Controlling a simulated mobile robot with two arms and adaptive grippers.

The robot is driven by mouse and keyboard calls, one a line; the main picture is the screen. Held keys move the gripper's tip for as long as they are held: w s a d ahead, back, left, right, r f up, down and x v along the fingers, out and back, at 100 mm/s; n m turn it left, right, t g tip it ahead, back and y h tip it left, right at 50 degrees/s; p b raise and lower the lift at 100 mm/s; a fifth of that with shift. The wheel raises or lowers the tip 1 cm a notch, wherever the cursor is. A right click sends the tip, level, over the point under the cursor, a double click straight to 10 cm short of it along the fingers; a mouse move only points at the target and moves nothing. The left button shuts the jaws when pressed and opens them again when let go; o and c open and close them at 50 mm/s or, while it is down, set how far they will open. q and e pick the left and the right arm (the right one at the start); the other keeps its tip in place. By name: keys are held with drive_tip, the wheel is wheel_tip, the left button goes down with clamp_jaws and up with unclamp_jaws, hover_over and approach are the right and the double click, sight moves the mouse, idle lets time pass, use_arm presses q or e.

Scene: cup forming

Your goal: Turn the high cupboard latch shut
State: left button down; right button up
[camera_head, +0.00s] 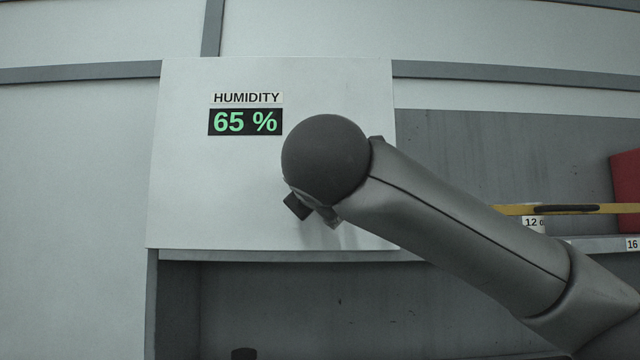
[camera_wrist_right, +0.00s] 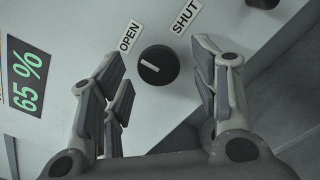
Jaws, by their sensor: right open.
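The cupboard latch is a round dark knob (camera_wrist_right: 158,65) with a pale pointer mark, on the light cupboard front (camera_head: 215,190). In the right wrist view the mark points left, nearer the OPEN label (camera_wrist_right: 129,36) than the SHUT label (camera_wrist_right: 185,16). My right gripper (camera_wrist_right: 162,75) is open, its fingers apart on either side of the knob in the picture. I cannot tell whether they touch it. In the head view my right arm hides the knob and most of the gripper. My left gripper is not in view.
A humidity display (camera_head: 245,122) reading 65 % is on the cupboard front. Another dark knob-like part (camera_wrist_right: 262,3) shows at the wrist view's top edge. An open recess (camera_head: 300,300) lies below. A yellow bar (camera_head: 615,208) and red object (camera_head: 627,178) are at right.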

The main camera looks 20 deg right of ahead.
drive_tip(key=shift+w+d, duration=0.15)
drive_tip(key=shift+w, duration=0.5)
drive_tip(key=c, duration=1)
drive_tip(key=shift+c, duration=0.2)
